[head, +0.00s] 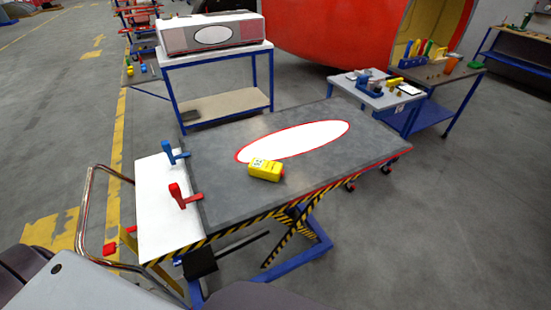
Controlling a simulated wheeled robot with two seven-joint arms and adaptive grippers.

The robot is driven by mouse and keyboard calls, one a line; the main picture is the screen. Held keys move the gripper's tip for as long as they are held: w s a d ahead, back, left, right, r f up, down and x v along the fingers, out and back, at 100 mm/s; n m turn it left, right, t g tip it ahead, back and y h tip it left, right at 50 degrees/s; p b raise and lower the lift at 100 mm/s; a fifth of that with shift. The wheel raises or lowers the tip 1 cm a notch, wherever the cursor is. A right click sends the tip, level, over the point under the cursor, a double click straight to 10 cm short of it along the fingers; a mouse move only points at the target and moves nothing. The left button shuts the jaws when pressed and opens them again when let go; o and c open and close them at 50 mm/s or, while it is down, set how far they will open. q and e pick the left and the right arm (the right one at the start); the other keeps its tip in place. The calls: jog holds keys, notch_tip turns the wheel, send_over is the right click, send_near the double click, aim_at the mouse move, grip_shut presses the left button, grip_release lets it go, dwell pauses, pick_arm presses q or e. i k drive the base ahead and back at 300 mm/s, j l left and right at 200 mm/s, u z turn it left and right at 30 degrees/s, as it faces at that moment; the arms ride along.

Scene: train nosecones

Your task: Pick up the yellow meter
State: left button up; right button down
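The yellow meter (265,169) lies on the dark grey top of the lift table (225,203). It is a small yellow block with a pale face towards its left end. It lies just in front of a white oval with a red rim (294,141) on the table top. Neither of my grippers shows in the head view, so I cannot see whether they are open or shut.
Blue (174,152) and red (183,196) clamps stand at the table's left end, beside a white panel (160,219). A metal handle rail (84,210) is at the left. Behind are a bench with a large box (209,33) and a tool table (371,97).

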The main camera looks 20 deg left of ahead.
aim_at(266, 170)
jog(key=k+j+z, duration=0.3)
jog(key=j, duration=0.4)
jog(key=k+j+z, duration=0.25)
jog(key=k+j, duration=0.15)
jog(key=j, duration=0.25)
jog(key=k+j+z, duration=0.3)
jog(key=k+j, duration=0.15)
jog(key=j, duration=0.05)
